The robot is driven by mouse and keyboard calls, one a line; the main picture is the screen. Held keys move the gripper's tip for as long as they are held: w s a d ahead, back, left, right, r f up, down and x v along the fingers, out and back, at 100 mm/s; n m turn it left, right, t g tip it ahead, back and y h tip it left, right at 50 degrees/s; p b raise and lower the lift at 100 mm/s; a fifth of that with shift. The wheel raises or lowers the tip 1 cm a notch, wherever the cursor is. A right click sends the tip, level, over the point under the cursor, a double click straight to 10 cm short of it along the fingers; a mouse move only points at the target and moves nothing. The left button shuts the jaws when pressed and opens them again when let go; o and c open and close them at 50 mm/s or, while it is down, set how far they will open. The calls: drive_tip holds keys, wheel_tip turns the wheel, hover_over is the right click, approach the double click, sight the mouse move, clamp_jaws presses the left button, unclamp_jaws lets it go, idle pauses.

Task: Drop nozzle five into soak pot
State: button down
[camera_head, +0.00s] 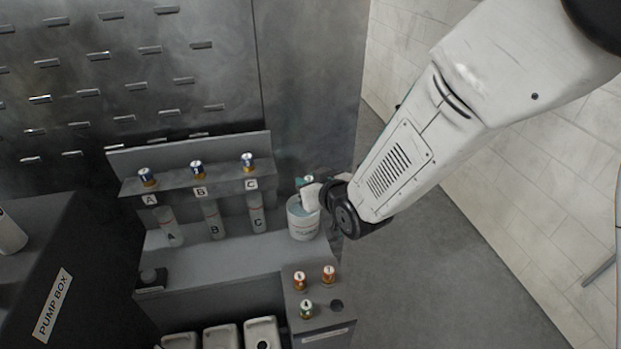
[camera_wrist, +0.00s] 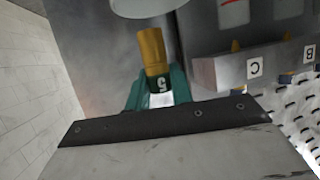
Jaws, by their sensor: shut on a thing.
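My gripper (camera_wrist: 158,98), with teal fingers, is shut on nozzle five, a brass-tipped piece (camera_wrist: 152,50) with a dark band and a white "5" label. The brass end points toward the white rim of the soak pot (camera_wrist: 148,8) in the wrist view. In the head view the white soak pot (camera_head: 303,222) stands at the right end of the grey bench. My gripper (camera_head: 309,183) is at the pot's top there, and the arm hides part of that area. The nozzle itself is not clear in the head view, and I cannot tell whether it touches the pot.
A nozzle block (camera_head: 318,322) holds several numbered nozzles and shows one empty hole. Bottles A, B and C (camera_head: 214,220) stand left of the pot, under a shelf with capped cylinders (camera_head: 197,169). A dark pump box (camera_head: 60,270) is at left. Open floor lies right.

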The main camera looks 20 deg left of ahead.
drive_tip(key=shift+f, duration=2.55)
drive_tip(key=c, duration=1.1)
unclamp_jaws()
drive_tip(key=shift+c, duration=0.2)
drive_tip(key=v, duration=0.8)
drive_tip(key=shift+a, duration=0.1)
